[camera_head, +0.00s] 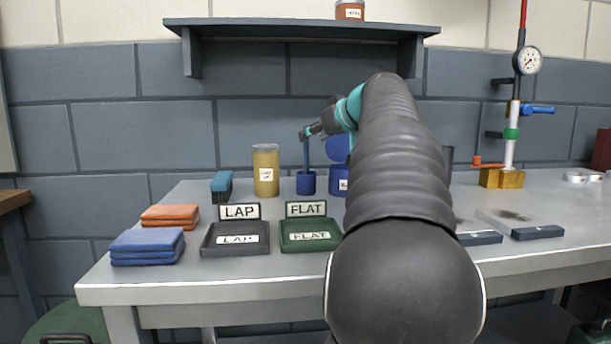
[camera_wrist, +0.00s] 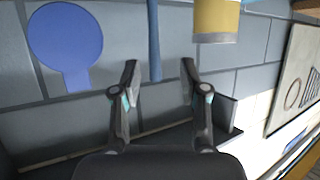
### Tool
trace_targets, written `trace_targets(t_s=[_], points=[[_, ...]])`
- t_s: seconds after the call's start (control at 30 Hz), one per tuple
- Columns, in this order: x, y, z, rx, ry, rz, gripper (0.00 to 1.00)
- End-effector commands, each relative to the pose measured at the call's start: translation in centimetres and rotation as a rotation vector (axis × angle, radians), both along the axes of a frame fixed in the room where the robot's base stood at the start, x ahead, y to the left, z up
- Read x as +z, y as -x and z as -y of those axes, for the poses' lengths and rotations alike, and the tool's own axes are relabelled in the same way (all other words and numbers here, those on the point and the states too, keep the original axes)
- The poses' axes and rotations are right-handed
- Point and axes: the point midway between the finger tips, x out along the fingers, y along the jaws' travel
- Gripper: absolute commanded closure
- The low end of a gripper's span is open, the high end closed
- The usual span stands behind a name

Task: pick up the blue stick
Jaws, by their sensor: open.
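The blue stick (camera_head: 306,155) stands upright in a small blue cup (camera_head: 306,184) on the bench. My gripper (camera_head: 308,132) is at the stick's upper end in the head view. In the wrist view, my gripper (camera_wrist: 159,70) is open, with one finger on each side of the blue stick (camera_wrist: 153,38). The stick's end lies between the fingertips, nearer the left finger, with a gap visible on the right. I cannot tell if the left finger touches it. The cup is out of the wrist view.
Beside the stick stand a yellow jar (camera_head: 266,170) on the left and a blue container (camera_head: 338,186) with a round blue disc (camera_head: 338,149) on the right. LAP (camera_head: 207,247) and FLAT (camera_head: 285,245) trays lie in front. A shelf (camera_head: 300,28) hangs above.

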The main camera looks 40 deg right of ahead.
Motion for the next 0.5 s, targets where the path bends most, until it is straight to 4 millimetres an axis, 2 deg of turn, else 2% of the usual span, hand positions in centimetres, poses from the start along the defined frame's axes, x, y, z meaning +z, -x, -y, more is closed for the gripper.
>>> trace_targets(t_s=[0.27, 0.5], points=[[-0.5, -1.5, 0.3, 0.002, 0.0, 0.0, 0.56], [-1.7, -4.5, 1.0, 0.002, 0.0, 0.0, 0.56]])
